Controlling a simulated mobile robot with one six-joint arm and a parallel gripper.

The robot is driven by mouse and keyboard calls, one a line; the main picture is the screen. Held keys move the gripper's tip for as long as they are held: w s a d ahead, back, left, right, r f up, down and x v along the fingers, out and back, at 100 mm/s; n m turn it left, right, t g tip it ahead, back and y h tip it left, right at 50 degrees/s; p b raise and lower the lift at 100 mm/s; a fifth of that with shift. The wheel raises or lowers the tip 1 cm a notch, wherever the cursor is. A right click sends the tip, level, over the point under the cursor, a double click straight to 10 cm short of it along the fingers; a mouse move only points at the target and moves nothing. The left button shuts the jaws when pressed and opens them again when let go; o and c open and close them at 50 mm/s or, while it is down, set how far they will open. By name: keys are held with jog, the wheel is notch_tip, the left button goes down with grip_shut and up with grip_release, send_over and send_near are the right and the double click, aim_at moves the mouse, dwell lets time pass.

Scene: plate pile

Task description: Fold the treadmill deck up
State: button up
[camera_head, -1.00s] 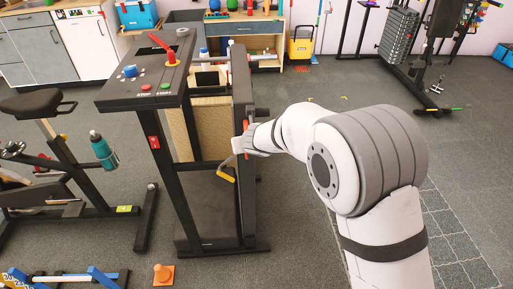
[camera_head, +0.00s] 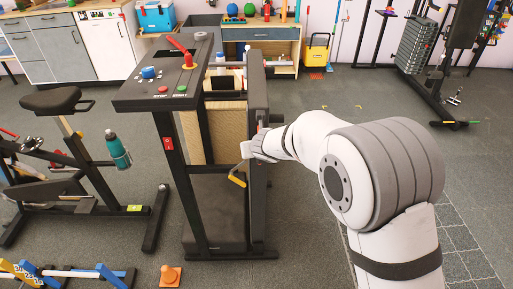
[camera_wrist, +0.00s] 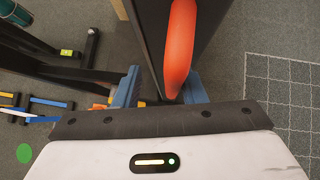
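The treadmill stands left of centre in the head view, with its dark console (camera_head: 172,88) on top. Its deck (camera_head: 257,95) stands nearly upright beside the console post, its dark long edge facing my arm. A red-orange handle (camera_wrist: 180,45) on the deck's side shows in the wrist view. My gripper (camera_wrist: 158,90) has its blue fingers apart, with the deck's dark edge beyond them. The handle's lower end is close to the right finger; I cannot tell whether they touch. In the head view my gripper (camera_head: 262,146) is beside the deck, fingertips mostly hidden.
A yellow lever (camera_head: 237,180) is at the deck's lower part. An exercise bike (camera_head: 60,125) stands left, an orange cone (camera_head: 170,277) in front. A weight machine (camera_head: 430,60) is at back right. Floor right of the treadmill is clear beyond my arm.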

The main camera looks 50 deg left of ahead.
jog(key=shift+d, duration=0.1)
jog(key=p+v, duration=0.1)
jog(key=v, duration=0.6)
jog(key=shift+d+r, duration=0.2)
jog(key=shift+r, duration=0.1)
jog(key=shift+s, duration=0.15)
